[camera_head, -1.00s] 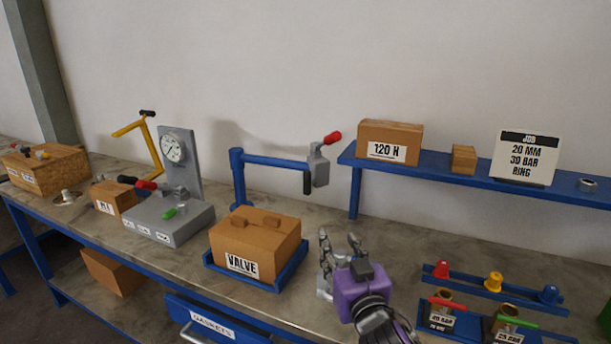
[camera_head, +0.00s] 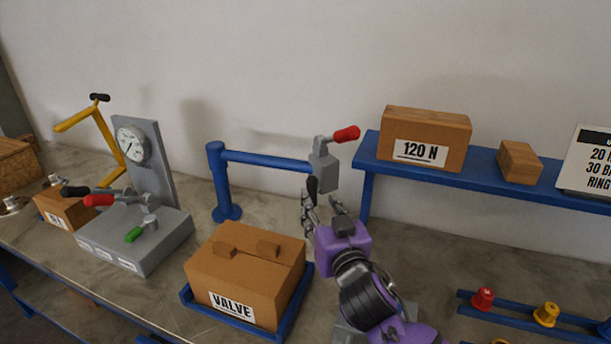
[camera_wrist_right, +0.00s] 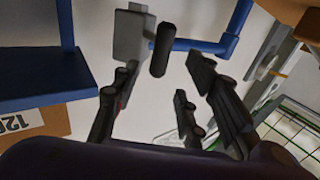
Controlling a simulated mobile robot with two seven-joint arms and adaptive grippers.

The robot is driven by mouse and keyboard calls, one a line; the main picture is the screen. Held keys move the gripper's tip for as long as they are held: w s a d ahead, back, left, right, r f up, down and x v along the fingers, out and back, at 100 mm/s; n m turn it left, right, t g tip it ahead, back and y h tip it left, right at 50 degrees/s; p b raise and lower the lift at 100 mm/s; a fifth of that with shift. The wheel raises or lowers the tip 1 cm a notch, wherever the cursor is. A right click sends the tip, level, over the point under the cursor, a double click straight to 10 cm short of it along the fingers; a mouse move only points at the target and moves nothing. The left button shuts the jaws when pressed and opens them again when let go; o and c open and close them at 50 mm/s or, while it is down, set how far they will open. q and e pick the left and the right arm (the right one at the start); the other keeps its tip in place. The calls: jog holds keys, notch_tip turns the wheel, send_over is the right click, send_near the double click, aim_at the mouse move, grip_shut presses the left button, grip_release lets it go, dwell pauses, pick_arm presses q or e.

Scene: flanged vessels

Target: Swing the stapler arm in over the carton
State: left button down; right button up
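The stapler arm (camera_head: 265,160) is a blue horizontal bar on a blue post, pointing right. At its end is a grey stapler head (camera_head: 323,172) with a red lever (camera_head: 346,134) and a black grip (camera_head: 312,186) hanging below. The carton (camera_head: 245,275), marked VALVE, sits in a blue tray (camera_head: 296,307), in front of and below the bar. My right gripper (camera_head: 321,204) is open just under the head. In the right wrist view the black grip (camera_wrist_right: 162,50) lies between the spread fingertips; I cannot tell whether they touch it. My left gripper is not in view.
A blue shelf (camera_head: 485,170) with a 120 N box (camera_head: 424,140) and a small wooden block (camera_head: 519,162) is close right of the head. Left of the carton stands a grey gauge unit (camera_head: 135,240) with levers. The space above the carton is clear.

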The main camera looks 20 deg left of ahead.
aim_at(313, 190)
jog(key=shift+w+a, duration=0.25)
jog(key=shift+w, duration=0.1)
jog(key=x, duration=0.7)
jog(key=shift+r, duration=0.15)
grip_shut()
